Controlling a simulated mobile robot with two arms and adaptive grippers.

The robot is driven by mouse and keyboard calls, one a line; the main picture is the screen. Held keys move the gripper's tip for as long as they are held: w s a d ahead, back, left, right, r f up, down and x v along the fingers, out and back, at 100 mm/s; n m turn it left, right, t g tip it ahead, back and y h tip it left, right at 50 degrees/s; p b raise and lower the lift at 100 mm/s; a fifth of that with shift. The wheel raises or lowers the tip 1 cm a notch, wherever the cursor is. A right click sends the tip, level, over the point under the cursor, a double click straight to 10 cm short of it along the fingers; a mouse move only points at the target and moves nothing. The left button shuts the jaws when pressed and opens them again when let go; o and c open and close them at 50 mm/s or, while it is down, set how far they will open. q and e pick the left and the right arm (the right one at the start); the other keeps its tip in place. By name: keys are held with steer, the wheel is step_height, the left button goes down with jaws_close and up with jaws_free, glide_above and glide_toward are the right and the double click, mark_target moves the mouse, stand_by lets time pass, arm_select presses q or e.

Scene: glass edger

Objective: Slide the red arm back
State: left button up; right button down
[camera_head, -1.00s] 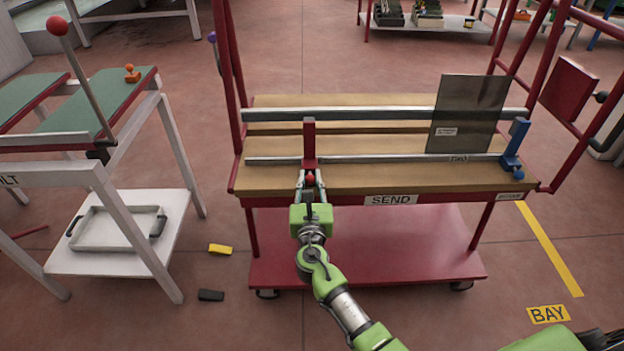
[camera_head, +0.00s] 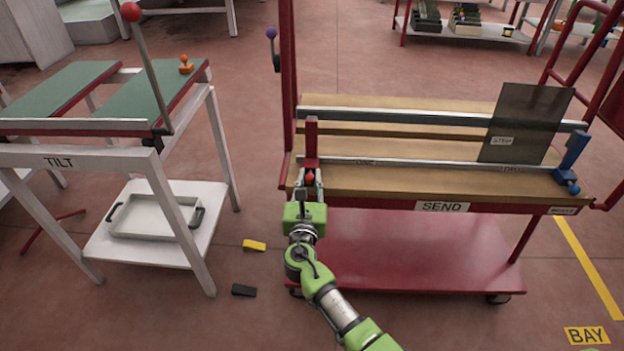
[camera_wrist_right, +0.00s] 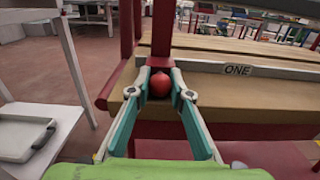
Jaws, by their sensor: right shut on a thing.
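The red arm (camera_head: 311,140) stands upright at the left end of the front rail (camera_head: 430,164) on the red cart. Its round red knob (camera_wrist_right: 160,85) faces me at the front edge of the wooden top. My right gripper (camera_head: 309,184) is shut on the knob, one finger on each side of it in the right wrist view. The label ONE (camera_wrist_right: 237,69) on the rail is to the right of the arm. My left gripper is not in view.
A dark glass pane (camera_head: 525,122) stands at the cart's right, near a blue stop (camera_head: 572,160). The rail between arm and pane is clear. A red cart post (camera_head: 288,70) is close left of the arm. The TILT table (camera_head: 60,161) stands further left.

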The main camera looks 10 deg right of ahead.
steer(key=shift+a, duration=0.25)
steer(key=c, duration=1.8)
jaws_free()
steer(key=shift+w+a, duration=0.1)
steer(key=shift+s, duration=0.3)
steer(key=v, duration=1.1)
steer(key=shift+s+a, duration=0.1)
steer(key=shift+s, duration=0.1)
